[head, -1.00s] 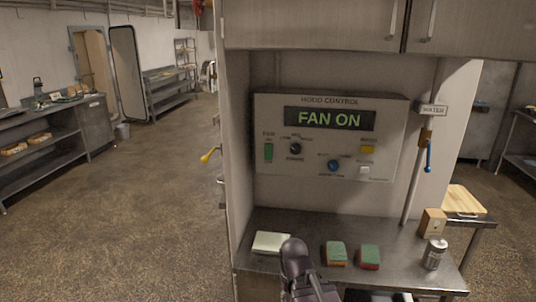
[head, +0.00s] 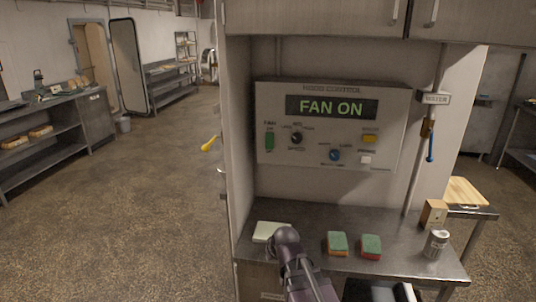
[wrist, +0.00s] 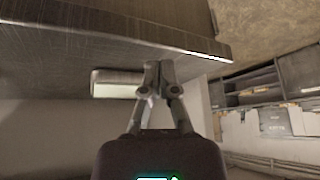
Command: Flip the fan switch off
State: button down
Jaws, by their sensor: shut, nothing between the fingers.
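The hood control panel (head: 383,145) is on the back wall of the alcove, and its display (head: 332,107) reads FAN ON. The fan switch (head: 269,140) is a green rocker under the FAN label at the panel's left. In the wrist view my gripper (wrist: 158,67) is shut and empty, close to a metal surface (wrist: 100,35). The fan switch cannot be made out in that view. In the head view my arm shows at the counter's front, below the panel; my fingers cannot be made out there.
The steel counter (head: 310,218) under the panel holds a pale pad (head: 270,231), two sponges (head: 337,243) (head: 371,246), a can (head: 436,243) and a small box (head: 433,212). A water pipe lever (head: 431,147) hangs right of the panel. Cabinets (head: 310,18) are above.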

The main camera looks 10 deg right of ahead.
jog(key=w+a+r+t, duration=0.1)
jog(key=w, duration=0.1)
jog(key=w+a+r+t+b, duration=0.1)
jog(key=w+t, duration=0.1)
jog(key=w, duration=0.1)
jog(key=w+r+n+t+y, duration=0.1)
jog(key=w, duration=0.2)
jog(key=shift+a+r+t, duration=0.4)
jog(key=w+r+m+t+h+b, duration=0.1)
jog(key=w+r+t+h+b, duration=0.15)
jog(key=w+r+t, duration=0.6)
jog(key=s+d+r+m+t+h+b, duration=0.2)
jog(key=s+r+m+t+h, duration=0.1)
jog(key=r+h, duration=0.5)
jog(key=shift+r+m+t, duration=0.45)
jog(key=shift+m+t, duration=0.3)
jog(key=shift+m, duration=0.65)
jog(key=shift+w+d+r+h, duration=0.1)
jog(key=shift+h, duration=0.15)
